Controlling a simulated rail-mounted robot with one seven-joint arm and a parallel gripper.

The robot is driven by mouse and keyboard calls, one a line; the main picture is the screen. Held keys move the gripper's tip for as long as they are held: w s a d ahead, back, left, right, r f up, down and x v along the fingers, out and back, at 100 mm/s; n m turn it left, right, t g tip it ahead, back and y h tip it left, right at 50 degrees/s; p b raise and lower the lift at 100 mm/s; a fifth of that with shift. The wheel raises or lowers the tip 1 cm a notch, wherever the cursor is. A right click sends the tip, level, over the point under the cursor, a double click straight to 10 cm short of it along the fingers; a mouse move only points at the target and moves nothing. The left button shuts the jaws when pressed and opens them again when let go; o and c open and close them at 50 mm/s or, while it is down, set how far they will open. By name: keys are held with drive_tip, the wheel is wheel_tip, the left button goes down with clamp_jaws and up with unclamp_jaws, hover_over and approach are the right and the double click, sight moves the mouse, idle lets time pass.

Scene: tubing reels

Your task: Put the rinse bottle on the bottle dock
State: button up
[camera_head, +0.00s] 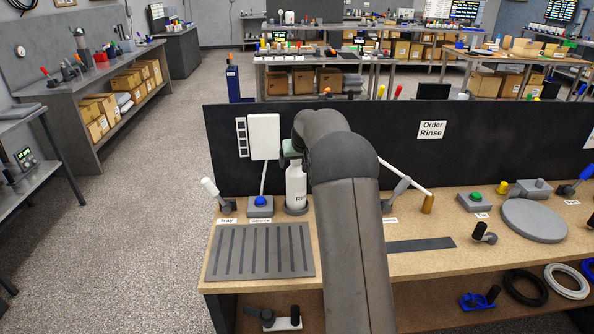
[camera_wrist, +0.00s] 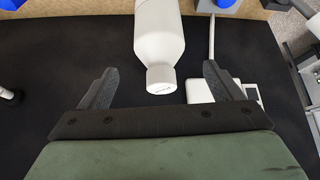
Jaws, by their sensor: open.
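The white rinse bottle (camera_head: 297,187) stands upright on a round dark grey base (camera_head: 292,211) at the back of the bench, its label partly hidden by my arm. I cannot tell if this base is the bottle dock. In the wrist view the bottle (camera_wrist: 158,35) has its white cap toward my gripper (camera_wrist: 160,70). My gripper is open, with the two dark fingers apart and the bottle between them in the picture. No finger visibly touches it. In the head view my green gripper body (camera_head: 290,148) is just above the bottle, with its fingers not clearly visible.
A blue-button box (camera_head: 260,206) and a white-handled lever (camera_head: 212,192) stand left of the bottle. A slotted grey tray (camera_head: 262,251) lies in front. A white wall box (camera_head: 264,137) hangs on the black panel (camera_head: 225,150) close behind. A grey disc (camera_head: 534,221) lies at right.

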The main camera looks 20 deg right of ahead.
drive_tip(key=b+v, duration=0.1)
drive_tip(key=v, duration=0.5)
drive_tip(key=shift+r, duration=0.2)
drive_tip(key=s+a+n+g+y, duration=0.1)
drive_tip(key=s+a, duration=0.6)
drive_tip(key=s, duration=0.3)
drive_tip(key=s+a+g, duration=0.2)
drive_tip(key=s+a, duration=0.6)
drive_tip(key=s, duration=0.3)
drive_tip(key=s+a+f+g, duration=0.1)
drive_tip(key=s+a+f, duration=0.2)
drive_tip(key=s, duration=0.9)
drive_tip(key=s+a+f+n+g, duration=0.1)
drive_tip(key=s+a+f, duration=0.2)
drive_tip(key=s, duration=0.9)
drive_tip(key=shift+s+f+g, duration=0.15)
drive_tip(key=shift+f+g, duration=0.15)
drive_tip(key=shift+f, duration=0.55)
